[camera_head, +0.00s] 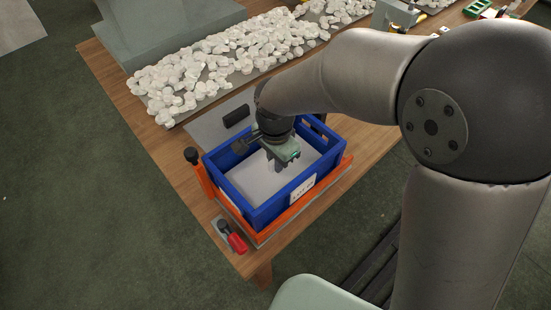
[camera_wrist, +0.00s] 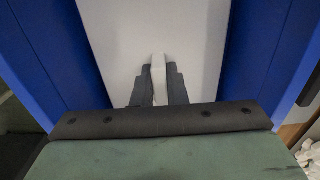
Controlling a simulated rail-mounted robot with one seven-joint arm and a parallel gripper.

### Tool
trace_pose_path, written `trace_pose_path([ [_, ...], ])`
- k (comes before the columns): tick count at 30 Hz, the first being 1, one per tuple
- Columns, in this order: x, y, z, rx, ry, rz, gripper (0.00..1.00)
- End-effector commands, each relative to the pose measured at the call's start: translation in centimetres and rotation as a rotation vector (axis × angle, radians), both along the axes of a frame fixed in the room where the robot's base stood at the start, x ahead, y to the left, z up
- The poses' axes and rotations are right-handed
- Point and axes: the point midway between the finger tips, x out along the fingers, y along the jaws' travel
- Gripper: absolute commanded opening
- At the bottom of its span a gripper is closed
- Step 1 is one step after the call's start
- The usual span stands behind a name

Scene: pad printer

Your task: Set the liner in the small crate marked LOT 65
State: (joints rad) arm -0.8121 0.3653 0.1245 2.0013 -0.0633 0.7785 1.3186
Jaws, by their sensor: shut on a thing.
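The blue crate (camera_head: 238,201) stands at the table's near corner, with a white label (camera_head: 303,190) on its front side whose print is too small to read surely. The pale grey liner (camera_head: 252,181) lies flat within the crate's walls; I cannot tell whether it touches the floor. In the wrist view, the liner (camera_wrist: 150,30) runs between the blue crate walls (camera_wrist: 45,50). My gripper (camera_head: 285,158) reaches down into the crate. In the wrist view, its two dark fingers (camera_wrist: 158,82) are shut on a narrow white upright tab of the liner.
An orange frame (camera_head: 287,213) with a black knob (camera_head: 191,155) surrounds the crate. A red-handled clamp (camera_head: 236,242) sits at the table's near edge. Many white pieces (camera_head: 210,72) are heaped behind on a long grey tray. A black block (camera_head: 236,116) lies behind the crate.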

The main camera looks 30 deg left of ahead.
Motion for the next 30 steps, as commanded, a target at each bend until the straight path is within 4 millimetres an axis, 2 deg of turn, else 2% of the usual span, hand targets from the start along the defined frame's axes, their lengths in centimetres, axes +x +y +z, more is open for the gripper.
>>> trace_pose_path([
  [9,0.0,0.0,-0.7,0.0,0.0,0.0,0.0],
  [10,0.0,0.0,-0.7,0.0,0.0,0.0,0.15],
  [12,0.0,0.0,-0.7,0.0,0.0,0.0,0.34],
  [13,0.0,0.0,-0.7,0.0,0.0,0.0,0.38],
  [23,0.0,0.0,-0.5,0.0,0.0,0.0,0.38],
  [30,0.0,0.0,0.6,0.001,0.0,0.0,0.38],
])
